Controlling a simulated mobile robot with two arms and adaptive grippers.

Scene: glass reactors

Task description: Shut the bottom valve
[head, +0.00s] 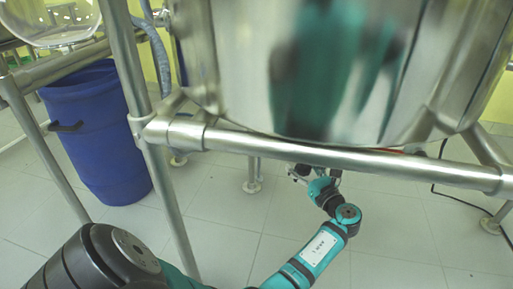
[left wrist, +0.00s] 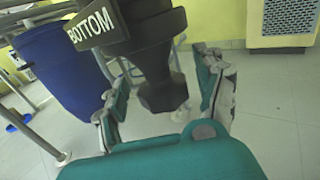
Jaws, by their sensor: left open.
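The bottom valve (left wrist: 158,55) shows in the left wrist view as a dark grey body with a flared lower end. It carries a dark tag (left wrist: 93,27) with the white word BOTTOM. My left gripper (head: 316,174) is open under the steel vessel (head: 232,70), below the front rail, in the head view. In the left wrist view its two fingers stand on either side of the valve's lower part, with gaps on both sides. Whether a finger touches it cannot be told. In the head view the valve is hidden behind the rail and vessel. My right gripper is not in view.
A steel frame with a front rail (head: 330,158) and an upright post (head: 150,150) surrounds the vessel close to my left arm. A blue bin (head: 97,135) stands at the left. A black cable lies on the floor at the right. The tiled floor below the gripper is clear.

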